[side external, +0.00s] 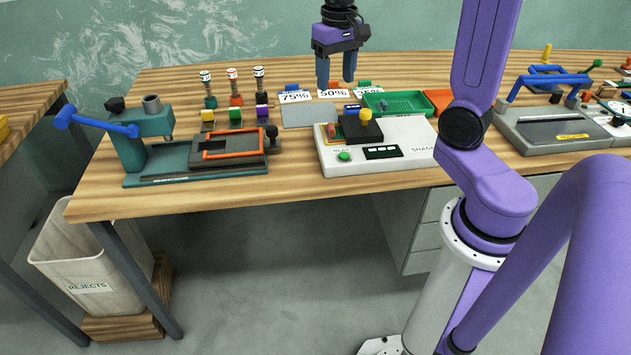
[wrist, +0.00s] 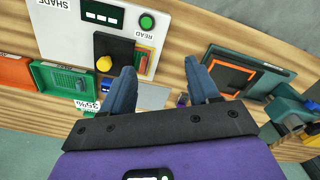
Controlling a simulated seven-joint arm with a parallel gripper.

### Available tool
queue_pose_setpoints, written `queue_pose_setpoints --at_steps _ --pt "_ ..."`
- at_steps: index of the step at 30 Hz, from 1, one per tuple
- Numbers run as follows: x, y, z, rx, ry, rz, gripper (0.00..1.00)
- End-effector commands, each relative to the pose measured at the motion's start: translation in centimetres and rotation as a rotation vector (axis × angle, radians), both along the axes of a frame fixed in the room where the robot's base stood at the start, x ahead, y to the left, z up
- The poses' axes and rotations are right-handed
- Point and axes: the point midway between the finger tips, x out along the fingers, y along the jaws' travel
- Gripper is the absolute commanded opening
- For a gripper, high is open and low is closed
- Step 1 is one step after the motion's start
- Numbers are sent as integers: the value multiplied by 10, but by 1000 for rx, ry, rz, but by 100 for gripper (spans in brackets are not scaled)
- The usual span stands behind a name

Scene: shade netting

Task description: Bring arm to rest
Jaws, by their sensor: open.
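My gripper (side external: 337,68) hangs over the back of the wooden bench, fingers pointing down, with a clear gap between its two blue fingers. In the wrist view my gripper (wrist: 163,83) is open and nothing is between its fingertips. Below it are the grey plate (side external: 308,114) and the white shade reader (side external: 336,168), which has a green button (side external: 344,156) and a black block with a yellow knob (side external: 365,115) on top. The 50% card (side external: 333,93) stands behind, close to the fingers in the picture; I cannot tell the exact distance.
A teal press with a blue lever (side external: 105,124) stands at left with an orange frame (side external: 235,144). Several stamps (side external: 233,85) stand behind it. A green tray (side external: 398,103) and orange tray (side external: 438,97) lie right.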

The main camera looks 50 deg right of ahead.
Motion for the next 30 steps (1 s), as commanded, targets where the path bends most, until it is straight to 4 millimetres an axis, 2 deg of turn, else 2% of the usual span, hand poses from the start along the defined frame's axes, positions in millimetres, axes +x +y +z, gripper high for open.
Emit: queue_pose_setpoints --at_steps 1,6,15,22,27,30 --pt "-7 14 -2 0 0 75 60" --pt "-34 55 -10 -1 -4 311 60" --pt "-97 107 -26 0 -9 726 60" --pt "-153 129 -39 1 -14 1046 60" --pt "-192 134 -48 2 -18 1257 60" --pt "-207 134 -51 3 -19 1346 60"
